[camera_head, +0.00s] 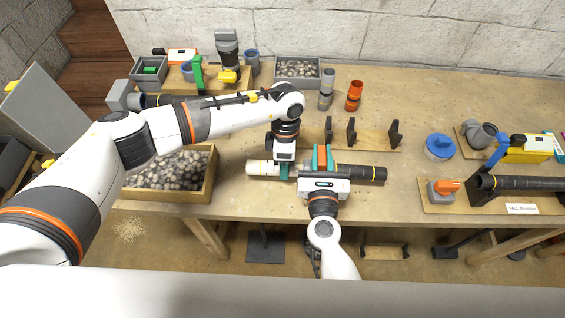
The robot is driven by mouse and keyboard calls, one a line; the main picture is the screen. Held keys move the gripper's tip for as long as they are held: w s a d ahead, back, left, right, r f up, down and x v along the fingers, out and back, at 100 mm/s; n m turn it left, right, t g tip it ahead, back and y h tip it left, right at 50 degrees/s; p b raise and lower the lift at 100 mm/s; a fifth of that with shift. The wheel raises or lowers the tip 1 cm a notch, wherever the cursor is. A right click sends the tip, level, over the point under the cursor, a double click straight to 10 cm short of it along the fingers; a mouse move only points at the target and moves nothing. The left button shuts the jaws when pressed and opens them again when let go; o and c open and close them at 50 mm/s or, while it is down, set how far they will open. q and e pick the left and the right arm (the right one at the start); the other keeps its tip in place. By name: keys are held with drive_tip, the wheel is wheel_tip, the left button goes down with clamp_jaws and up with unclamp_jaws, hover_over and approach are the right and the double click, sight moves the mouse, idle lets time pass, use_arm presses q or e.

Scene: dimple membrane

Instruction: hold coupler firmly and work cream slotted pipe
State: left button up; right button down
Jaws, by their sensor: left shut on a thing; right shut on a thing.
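The cream slotted pipe (259,168) lies level over the front middle of the table, its left end bare. My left gripper (284,172) comes down from above and is shut around the cream pipe, hiding part of it. The orange coupler (321,156) shows between the teal fingers of my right gripper (322,158), which reaches in from the front and is shut on it. A dark pipe (368,173) with yellow bands extends to the right from behind my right gripper, in line with the cream pipe. The joints at the coupler are hidden by my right gripper.
A wooden tray of pebbles (207,184) stands left of the pipes. A wooden rack with dark uprights (372,143) lies behind them. Grey (327,88) and orange (354,95) fittings stand farther back. A pipe stand (437,207) is at right. Table between is partly clear.

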use_arm(q)
drive_tip(key=shift+d, duration=0.55)
use_arm(e)
drive_tip(key=shift+s+a+f, duration=0.1)
drive_tip(key=shift+f, duration=0.2)
use_arm(q)
drive_tip(key=o, duration=1.2)
drive_tip(key=r, duration=0.4)
drive_tip(key=w+r, duration=0.1)
drive_tip(key=r, duration=0.3)
drive_tip(key=w+r, duration=0.1)
drive_tip(key=r, duration=0.2)
drive_tip(key=shift+w+r, duration=0.1)
drive_tip(key=shift+r, duration=0.3)
use_arm(e)
drive_tip(key=c, duration=1.5)
unclamp_jaws()
use_arm(q)
drive_tip(key=shift+w, duration=0.1)
use_arm(e)
drive_tip(key=o, duration=0.3)
drive_tip(key=shift+r, duration=0.1)
